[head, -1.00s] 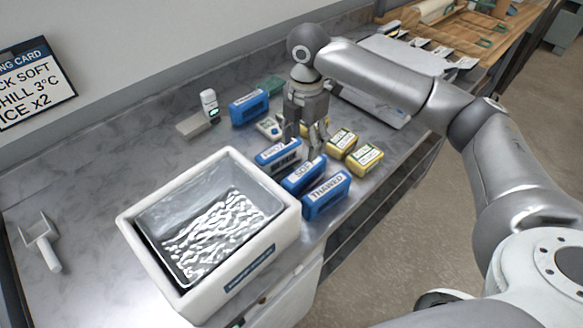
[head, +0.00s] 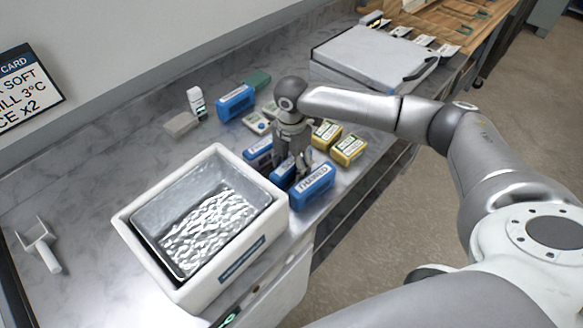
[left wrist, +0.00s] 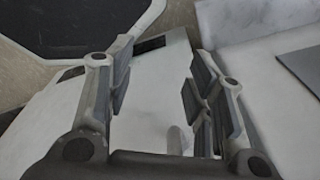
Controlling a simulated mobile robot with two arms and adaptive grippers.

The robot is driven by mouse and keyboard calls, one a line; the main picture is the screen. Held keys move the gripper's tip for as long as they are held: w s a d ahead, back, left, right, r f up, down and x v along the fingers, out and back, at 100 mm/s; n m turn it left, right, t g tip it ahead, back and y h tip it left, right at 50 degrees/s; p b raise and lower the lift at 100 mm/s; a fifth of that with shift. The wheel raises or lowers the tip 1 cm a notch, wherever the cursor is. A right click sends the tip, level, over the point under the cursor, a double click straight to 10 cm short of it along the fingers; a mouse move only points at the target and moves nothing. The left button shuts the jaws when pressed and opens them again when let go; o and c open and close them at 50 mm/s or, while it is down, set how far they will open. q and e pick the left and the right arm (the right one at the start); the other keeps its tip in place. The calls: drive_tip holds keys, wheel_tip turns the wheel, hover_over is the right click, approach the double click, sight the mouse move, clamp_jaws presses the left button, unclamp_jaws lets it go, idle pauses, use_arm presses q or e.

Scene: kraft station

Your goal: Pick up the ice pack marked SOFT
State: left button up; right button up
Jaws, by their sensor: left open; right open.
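Three blue ice packs stand in a row right of the white ice box. The middle one (head: 281,175), whose SOFT label reads in the earlier frame, is partly hidden behind my right gripper (head: 299,169). The front pack (head: 313,188) reads THAWED; the back pack (head: 257,153) is partly covered and its label is unclear. My right gripper points down, open, with its fingers at the SOFT pack; I cannot tell whether they touch it. My left gripper (left wrist: 160,95) is open and empty in the left wrist view, over a pale surface.
The white box (head: 262,232) holds a metal tray of ice. Yellow packs (head: 349,149) lie right of my right gripper. Another blue pack (head: 236,102) and a white device (head: 196,102) stand at the back.

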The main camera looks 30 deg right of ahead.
drive_tip(key=c, duration=1.2)
clamp_jaws()
drive_tip(key=shift+r, duration=0.2)
